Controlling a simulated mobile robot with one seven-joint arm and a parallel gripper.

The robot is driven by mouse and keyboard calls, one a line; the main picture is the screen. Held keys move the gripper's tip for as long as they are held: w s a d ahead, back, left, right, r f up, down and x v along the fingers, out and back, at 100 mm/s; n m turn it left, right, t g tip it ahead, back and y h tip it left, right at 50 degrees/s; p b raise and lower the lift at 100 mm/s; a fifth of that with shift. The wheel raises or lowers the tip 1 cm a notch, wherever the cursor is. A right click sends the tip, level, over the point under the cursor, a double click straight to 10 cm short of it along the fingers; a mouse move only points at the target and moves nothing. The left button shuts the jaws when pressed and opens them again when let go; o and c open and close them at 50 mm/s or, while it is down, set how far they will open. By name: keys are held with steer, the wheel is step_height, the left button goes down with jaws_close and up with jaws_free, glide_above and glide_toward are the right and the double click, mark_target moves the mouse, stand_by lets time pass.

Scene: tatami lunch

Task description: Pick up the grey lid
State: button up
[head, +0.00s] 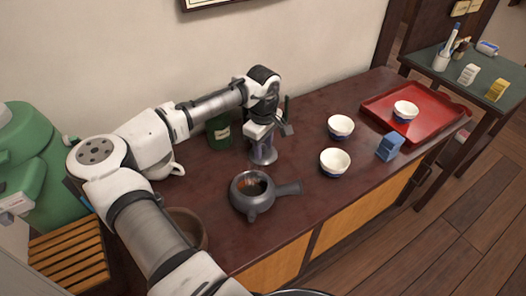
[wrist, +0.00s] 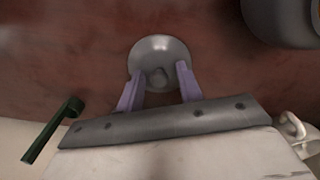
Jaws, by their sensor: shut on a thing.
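The grey lid (wrist: 160,50) is a round disc with a small knob, seen from above in the wrist view. In the head view the lid (head: 263,159) is at the counter, behind the grey side-handled pot (head: 247,207). My gripper (wrist: 158,70) points down with its two purple fingers on either side of the knob, shut on the lid. In the head view my gripper (head: 263,150) partly covers the lid. I cannot tell whether the lid touches the counter. The pot is uncovered, with something orange-brown inside.
Two white bowls (head: 341,126) (head: 334,162) and a blue carton (head: 389,146) stand to the right. A red tray (head: 376,109) holds another bowl (head: 405,111). A green canister (head: 218,131), a white teapot (head: 172,169) and a brown bowl (head: 188,222) are at the left, near my arm.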

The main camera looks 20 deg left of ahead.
steer(key=shift+s+f, duration=0.15)
steer(key=shift+f, duration=0.1)
